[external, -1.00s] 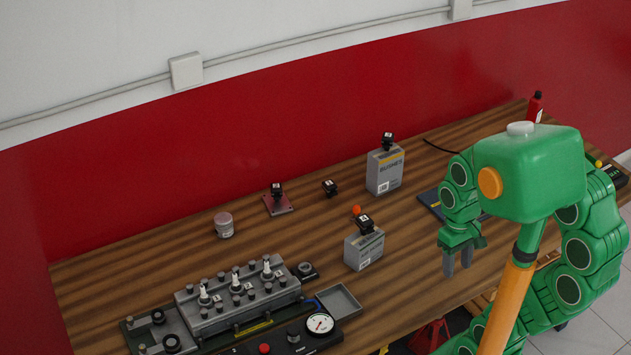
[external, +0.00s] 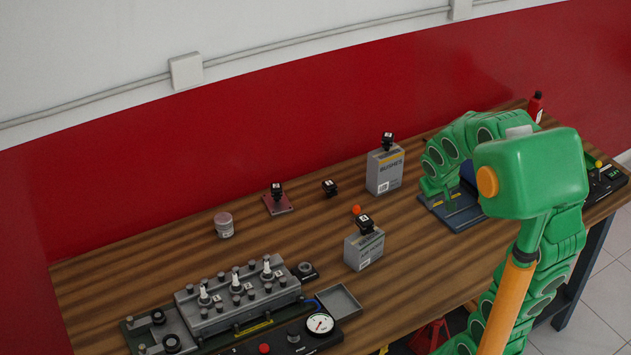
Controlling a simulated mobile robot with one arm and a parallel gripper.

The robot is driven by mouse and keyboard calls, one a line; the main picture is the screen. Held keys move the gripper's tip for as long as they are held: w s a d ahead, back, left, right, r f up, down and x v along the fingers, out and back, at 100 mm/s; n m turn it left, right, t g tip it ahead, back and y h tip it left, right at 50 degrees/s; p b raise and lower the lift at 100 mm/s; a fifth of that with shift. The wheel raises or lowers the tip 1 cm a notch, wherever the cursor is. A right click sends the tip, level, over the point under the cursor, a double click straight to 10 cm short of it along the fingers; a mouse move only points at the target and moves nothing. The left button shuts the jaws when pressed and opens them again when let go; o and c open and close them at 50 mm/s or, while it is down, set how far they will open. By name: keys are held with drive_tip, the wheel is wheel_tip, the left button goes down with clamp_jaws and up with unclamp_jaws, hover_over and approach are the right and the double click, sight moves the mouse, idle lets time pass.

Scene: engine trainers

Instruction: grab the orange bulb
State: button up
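The orange bulb (external: 356,210) is a small round orange thing on the wooden table, partly hidden behind a grey box with a black knob-like part on top. My gripper (external: 449,203) is to the right of the bulb, over or near a dark blue tray-like base, well apart from the bulb. Its fingers are small and blend with the things behind them, so I cannot tell how far apart they are. I see nothing held in it.
The grey box (external: 364,251) stands just in front of the bulb. A taller grey box (external: 384,172) is behind it to the right. A pinkish jar (external: 224,225) and an engine block (external: 235,301) are to the left. Bare table lies between the bulb and my gripper.

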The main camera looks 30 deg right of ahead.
drive_tip(key=w+d+f+n+t, duration=0.1)
drive_tip(key=w+d+t, duration=0.15)
drive_tip(key=w, duration=0.55)
drive_tip(key=w+d+f+n+t+y, duration=0.1)
drive_tip(key=w+d+f+t, duration=0.15)
drive_tip(key=w, duration=0.45)
drive_tip(key=w+d+n+t, duration=0.15)
drive_tip(key=w+d, duration=0.25)
drive_tip(key=w, duration=0.4)
drive_tip(key=n+g+y, duration=0.1)
drive_tip(key=n+y, duration=0.3)
drive_tip(key=y, duration=0.7)
approach(357, 209)
drive_tip(key=w+f, duration=0.1)
drive_tip(key=w, duration=0.2)
drive_tip(key=shift+f, duration=0.35)
drive_tip(key=shift+s+a+f, duration=0.2)
drive_tip(key=shift+a+f, duration=0.05)
drive_tip(key=shift+a, duration=0.1)
drive_tip(key=shift+x, duration=3.75)
drive_tip(key=shift+s+a, duration=0.1)
drive_tip(key=shift+a, duration=0.05)
drive_tip(key=shift+r, duration=0.1)
clamp_jaws()
